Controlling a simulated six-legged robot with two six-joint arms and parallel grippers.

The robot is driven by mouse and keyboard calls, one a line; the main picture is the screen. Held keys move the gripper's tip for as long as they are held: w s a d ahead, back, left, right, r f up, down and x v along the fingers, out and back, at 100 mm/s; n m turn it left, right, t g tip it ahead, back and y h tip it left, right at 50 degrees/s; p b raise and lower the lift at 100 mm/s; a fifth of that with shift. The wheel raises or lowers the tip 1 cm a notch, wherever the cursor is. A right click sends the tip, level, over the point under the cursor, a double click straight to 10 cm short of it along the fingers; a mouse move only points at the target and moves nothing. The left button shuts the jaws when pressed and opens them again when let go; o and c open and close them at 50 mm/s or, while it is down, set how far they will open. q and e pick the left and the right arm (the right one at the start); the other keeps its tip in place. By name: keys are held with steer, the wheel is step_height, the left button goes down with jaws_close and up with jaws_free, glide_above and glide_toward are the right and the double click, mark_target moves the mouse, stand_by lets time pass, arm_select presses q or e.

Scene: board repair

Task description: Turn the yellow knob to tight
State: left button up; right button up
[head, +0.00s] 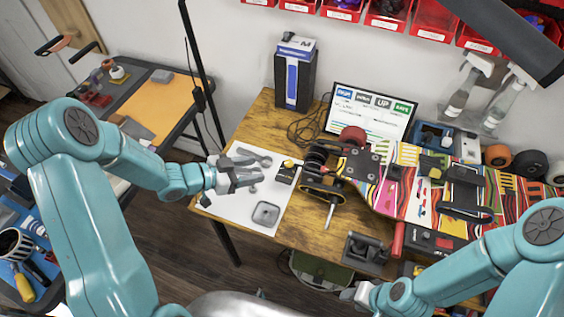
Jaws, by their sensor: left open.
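My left gripper (252,178) is open, with nothing seen between its fingers. It hangs over the white mat (236,205) at the left of the wooden bench. A small yellow knob-like part (289,163) sits on a black piece just right of this gripper, apart from it. Another small yellow part (435,173) shows on black hardware at the colourful skateboard (408,188). I cannot tell which is the knob, or how tight it is. My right gripper (348,294) is low at the bench's front, small and partly hidden; its jaws are unclear.
A black wheel assembly (322,190) stands at the skateboard's left end. A grey square piece (266,213) lies on the mat. A black vise-like block (366,252) and a red handle (398,238) are near the front edge. A screen (370,110) and spray bottles (462,92) stand behind.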

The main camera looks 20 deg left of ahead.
mark_target(285, 165)
arm_select(q)
steer(key=p+x, duration=0.1)
steer(key=x, duration=0.9)
steer(key=shift+w, duration=0.15)
jaws_close()
